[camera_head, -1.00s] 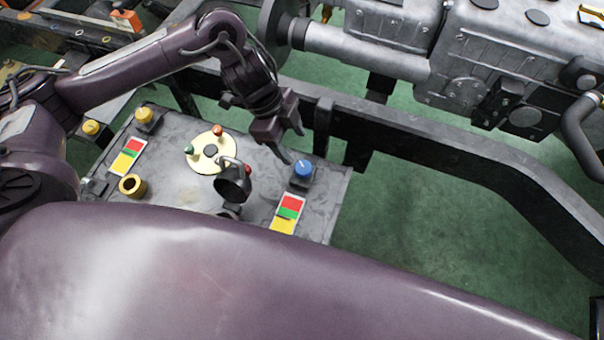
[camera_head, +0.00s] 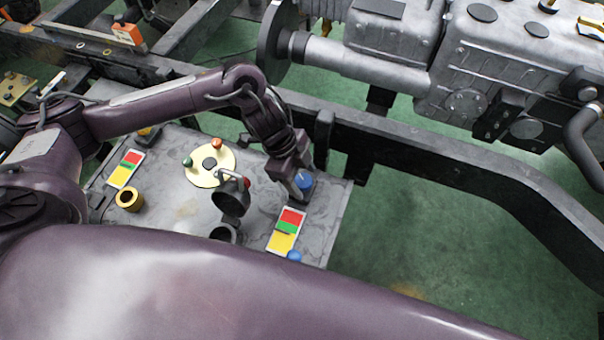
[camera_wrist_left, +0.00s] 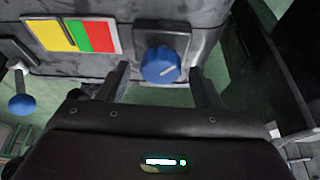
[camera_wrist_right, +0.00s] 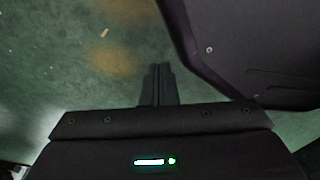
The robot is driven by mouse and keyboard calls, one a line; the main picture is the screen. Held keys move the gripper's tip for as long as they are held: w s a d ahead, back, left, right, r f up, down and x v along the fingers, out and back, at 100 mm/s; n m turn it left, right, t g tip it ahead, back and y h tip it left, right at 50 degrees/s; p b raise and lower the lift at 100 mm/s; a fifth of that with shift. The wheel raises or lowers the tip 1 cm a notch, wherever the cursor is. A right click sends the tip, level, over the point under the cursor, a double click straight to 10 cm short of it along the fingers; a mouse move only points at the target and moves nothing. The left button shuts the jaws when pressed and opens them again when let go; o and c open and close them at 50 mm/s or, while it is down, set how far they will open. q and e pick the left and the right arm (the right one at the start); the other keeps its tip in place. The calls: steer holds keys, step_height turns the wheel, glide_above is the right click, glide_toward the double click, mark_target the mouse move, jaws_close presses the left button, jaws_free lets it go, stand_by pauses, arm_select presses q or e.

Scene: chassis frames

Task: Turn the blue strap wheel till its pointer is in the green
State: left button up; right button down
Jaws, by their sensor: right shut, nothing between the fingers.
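The blue strap wheel (camera_head: 304,181) is a round blue knob on a dark square base near the right edge of the grey panel. It also shows in the left wrist view (camera_wrist_left: 161,66), with a pale mark on its rim. My left gripper (camera_wrist_left: 160,84) is open, with one finger on each side of the wheel; I cannot tell whether they touch it. Beside the wheel is a red, green and yellow card (camera_head: 287,229). My right gripper (camera_wrist_right: 158,84) is shut and empty above green floor.
The panel also holds a cream disc (camera_head: 213,178) with coloured knobs, a brass ring (camera_head: 130,199), a second colour card (camera_head: 124,169) and a blue ball (camera_head: 294,256). A dark chassis rail (camera_head: 420,150) runs behind it. Green floor lies open to the right.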

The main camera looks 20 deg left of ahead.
arm_select(q)
steer(key=c, duration=1)
steer(key=shift+m, duration=0.3)
arm_select(e)
steer(key=shift+r, duration=0.1)
arm_select(q)
steer(key=m+g, duration=0.1)
steer(key=m, duration=0.1)
steer(key=shift+w+m, duration=0.1)
steer(key=shift+m, duration=0.2)
steer(key=m+g+p, duration=0.1)
steer(key=m, duration=0.1)
steer(key=shift+r+m+y, duration=0.1)
steer(key=shift+m+y, duration=0.2)
steer(key=shift+m, duration=0.6)
arm_select(e)
steer(key=shift+s+d+f, duration=0.15)
steer(key=shift+s, duration=0.7)
steer(key=shift+s+d+f, duration=0.1)
steer(key=shift+s+d, duration=0.05)
steer(key=shift+s, duration=0.65)
steer(key=shift+w+a, duration=0.15)
